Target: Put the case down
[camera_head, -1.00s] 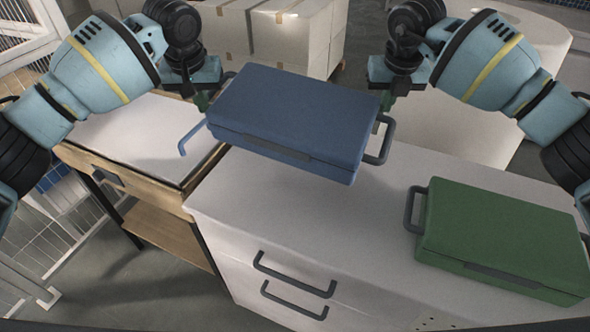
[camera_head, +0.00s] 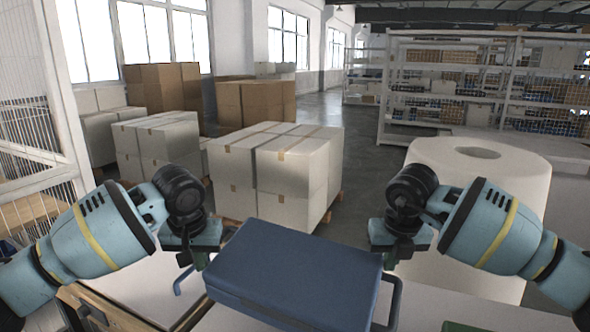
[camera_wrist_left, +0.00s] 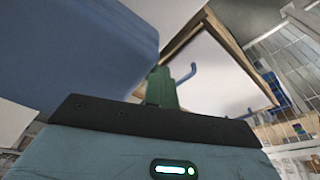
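The blue case (camera_head: 295,268) is in the lower middle of the head view, between my two grippers, with its lid upward. It appears held above the white-topped surfaces. My left gripper (camera_head: 202,258) is at its left-side handle (camera_head: 182,278), and my right gripper (camera_head: 390,258) at its right-side handle (camera_head: 392,302). In the left wrist view, the green fingers (camera_wrist_left: 162,88) look closed on the blue handle (camera_wrist_left: 185,74), beside the case's blue wall (camera_wrist_left: 75,50). The right fingertips are mostly hidden behind the case. The case's underside is out of sight.
A white cabinet top (camera_head: 450,303) lies below and right, with a green case (camera_head: 465,327) just showing at the bottom edge. A wood-edged table (camera_head: 110,312) is at lower left. Beyond stand white boxes (camera_head: 280,175) and a large white roll (camera_head: 500,190).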

